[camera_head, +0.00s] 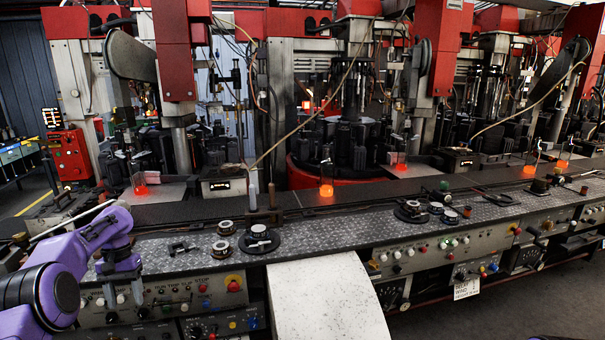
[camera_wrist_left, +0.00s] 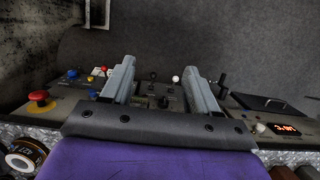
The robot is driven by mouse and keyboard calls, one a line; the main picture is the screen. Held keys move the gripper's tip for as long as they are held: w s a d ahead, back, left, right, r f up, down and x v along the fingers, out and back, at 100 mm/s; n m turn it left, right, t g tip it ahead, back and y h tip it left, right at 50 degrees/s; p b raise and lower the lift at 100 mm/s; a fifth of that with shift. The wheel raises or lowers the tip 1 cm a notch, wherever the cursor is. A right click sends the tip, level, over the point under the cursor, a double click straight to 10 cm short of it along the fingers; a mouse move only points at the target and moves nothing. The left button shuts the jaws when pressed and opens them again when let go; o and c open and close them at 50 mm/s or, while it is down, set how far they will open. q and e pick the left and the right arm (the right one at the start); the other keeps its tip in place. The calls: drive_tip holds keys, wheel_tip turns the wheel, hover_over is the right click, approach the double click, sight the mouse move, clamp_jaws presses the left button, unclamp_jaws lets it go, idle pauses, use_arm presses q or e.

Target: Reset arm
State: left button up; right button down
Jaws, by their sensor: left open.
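My left arm (camera_head: 95,245) is purple and comes in from the left in the head view, bent above the left end of the metal bench. My left gripper (camera_wrist_left: 160,78) shows in the left wrist view with its two grey fingers apart. Nothing is held between them. Behind the fingers is a control panel with small knobs and buttons. My right gripper is not in view.
The long tread-plate bench (camera_head: 330,229) carries round dark parts (camera_head: 259,239) and controls. Glowing orange pieces (camera_head: 326,191) stand on the ledge behind it, before red machines. A red stop button (camera_wrist_left: 42,98) and a lit display (camera_wrist_left: 286,128) are near my left gripper.

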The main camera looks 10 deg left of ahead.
use_arm(q)
drive_tip(key=w+d+f+n+t, duration=0.1)
drive_tip(key=d+f+t, duration=0.1)
drive_tip(key=d+f, duration=1.2)
drive_tip(key=s+d+f+b, duration=0.1)
drive_tip(key=s+d+f, duration=0.2)
drive_tip(key=f, duration=0.2)
drive_tip(key=s+d+f+t, duration=0.1)
drive_tip(key=s+d+f, duration=0.1)
drive_tip(key=f, duration=0.3)
drive_tip(key=s+d+f+b, duration=0.1)
drive_tip(key=s+d+f, duration=0.2)
drive_tip(key=f, duration=0.2)
drive_tip(key=s+d+f+t+y, duration=0.1)
drive_tip(key=s+d+f+y, duration=0.2)
drive_tip(key=s, duration=0.7)
drive_tip(key=s+d+r+t+y+b, duration=0.1)
drive_tip(key=s+r, duration=0.3)
drive_tip(key=s, duration=1)
drive_tip(key=shift+s+r+n+t+y, duration=0.15)
drive_tip(key=shift+n+t+y, duration=0.15)
drive_tip(key=shift+t, duration=0.2)
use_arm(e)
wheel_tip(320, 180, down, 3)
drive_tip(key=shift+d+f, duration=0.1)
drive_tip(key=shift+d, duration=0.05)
